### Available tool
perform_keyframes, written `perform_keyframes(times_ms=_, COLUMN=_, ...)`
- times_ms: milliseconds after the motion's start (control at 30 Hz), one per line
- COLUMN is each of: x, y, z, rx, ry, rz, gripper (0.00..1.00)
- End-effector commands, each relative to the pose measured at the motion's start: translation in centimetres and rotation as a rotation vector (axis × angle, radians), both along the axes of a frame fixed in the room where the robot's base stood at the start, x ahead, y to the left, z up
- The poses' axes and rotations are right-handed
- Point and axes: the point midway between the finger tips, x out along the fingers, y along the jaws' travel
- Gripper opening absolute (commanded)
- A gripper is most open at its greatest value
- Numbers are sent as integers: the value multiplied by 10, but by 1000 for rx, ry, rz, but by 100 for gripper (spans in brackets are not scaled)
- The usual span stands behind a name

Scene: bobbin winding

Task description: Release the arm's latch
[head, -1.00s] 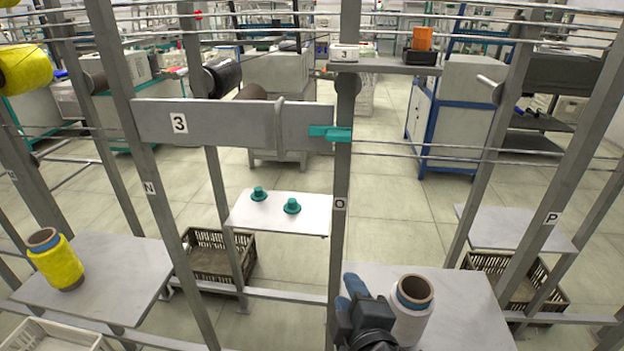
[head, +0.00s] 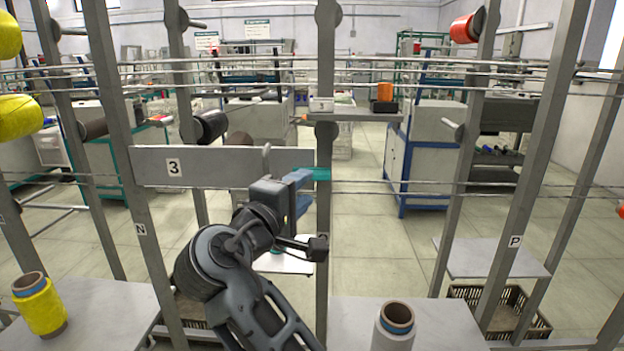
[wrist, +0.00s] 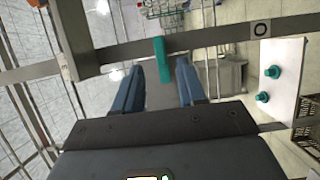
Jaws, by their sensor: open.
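The arm is a flat grey bar (head: 210,167) marked 3, level between post N (head: 141,225) and post O (head: 324,120). Its latch is a teal piece (head: 322,173) at the bar's right end, against post O. My gripper (head: 300,180) is raised to the latch's height, its blue fingers close to it and hiding part of it. In the wrist view the teal latch (wrist: 161,50) lies lengthwise in the gap between the open fingers (wrist: 159,68). No finger visibly touches it; the depth between them is hard to judge.
Thin rails (head: 420,187) run right from post O. A white shelf with teal pieces (wrist: 267,97) hangs below. A yellow bobbin (head: 40,304) stands at lower left and a white one (head: 393,328) at lower right.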

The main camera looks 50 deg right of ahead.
Motion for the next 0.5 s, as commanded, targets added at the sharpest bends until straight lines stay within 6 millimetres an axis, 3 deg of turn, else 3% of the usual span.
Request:
perform_keyframes(times_ms=300, x=12, y=-47, z=0, rx=1, ry=0, rz=-1, gripper=40)
perform_keyframes(times_ms=500, x=16, y=-59, z=0, rx=1, ry=-1, rz=1, gripper=40)
